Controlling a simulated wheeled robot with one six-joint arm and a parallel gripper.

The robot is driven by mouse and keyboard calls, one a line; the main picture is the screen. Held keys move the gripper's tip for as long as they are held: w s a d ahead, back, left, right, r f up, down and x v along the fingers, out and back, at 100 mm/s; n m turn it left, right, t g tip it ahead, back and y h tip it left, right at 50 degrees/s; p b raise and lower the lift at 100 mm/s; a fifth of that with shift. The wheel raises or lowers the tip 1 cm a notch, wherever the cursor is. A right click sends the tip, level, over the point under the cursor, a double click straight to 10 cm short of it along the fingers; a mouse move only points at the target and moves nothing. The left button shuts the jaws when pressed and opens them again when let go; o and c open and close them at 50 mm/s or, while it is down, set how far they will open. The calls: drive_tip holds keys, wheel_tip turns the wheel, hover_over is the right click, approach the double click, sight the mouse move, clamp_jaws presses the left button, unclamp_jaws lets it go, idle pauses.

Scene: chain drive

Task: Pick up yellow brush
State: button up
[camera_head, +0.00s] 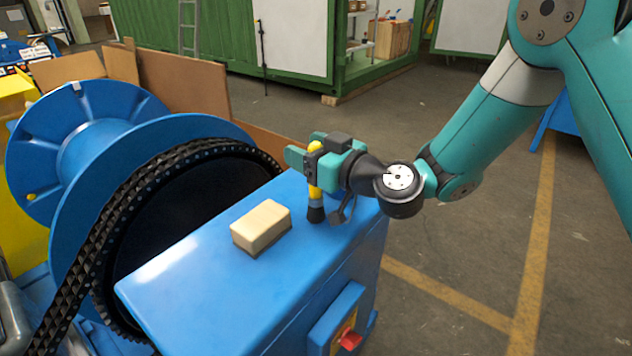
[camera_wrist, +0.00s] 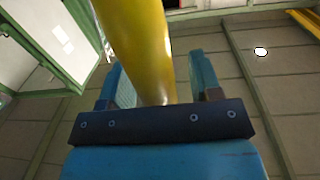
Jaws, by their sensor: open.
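The yellow brush (camera_head: 316,188) stands upright on the blue machine housing (camera_head: 220,285), its dark bristle end down. Its yellow handle (camera_wrist: 138,45) runs between the two fingers in the wrist view. My gripper (camera_head: 305,158) is level with the upper handle, with its fingers on either side of it. The jaws are open, and a part of the gripper hides some of the handle in the head view. In the wrist view the gripper (camera_wrist: 160,92) shows gaps between the handle and its fingers.
A tan block (camera_head: 261,227) lies on the housing to the left of the brush. A black chain (camera_head: 130,195) runs around a large wheel beside a blue reel (camera_head: 75,130) at the left. A red switch (camera_head: 348,338) sits on the housing's front side. Open floor lies to the right.

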drive_tip(key=shift+c, duration=0.2)
drive_tip(key=c, duration=1)
drive_tip(key=shift+r, duration=0.1)
